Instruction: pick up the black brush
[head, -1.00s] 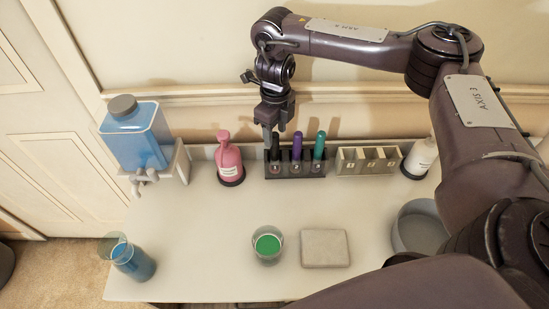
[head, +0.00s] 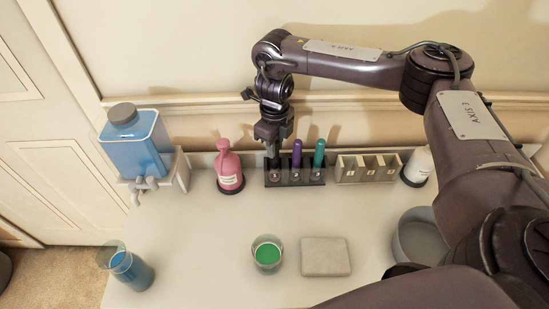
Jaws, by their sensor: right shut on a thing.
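The black brush (head: 274,164) stands upright in the leftmost slot of a dark rack (head: 296,180) at the back of the table. A purple brush (head: 297,154) and a teal brush (head: 319,154) stand in the slots to its right. My right gripper (head: 272,147) points down over the black brush and is shut on its upper part, which the fingers hide. The brush's lower end is still in the rack. My left gripper is not in view.
A pink bottle (head: 228,168) stands just left of the rack, and a beige compartment holder (head: 366,169) stands to its right. A blue dispenser (head: 137,145) is at the left. A glass with green liquid (head: 267,255), a grey slab (head: 326,256) and a glass with blue liquid (head: 130,270) are nearer.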

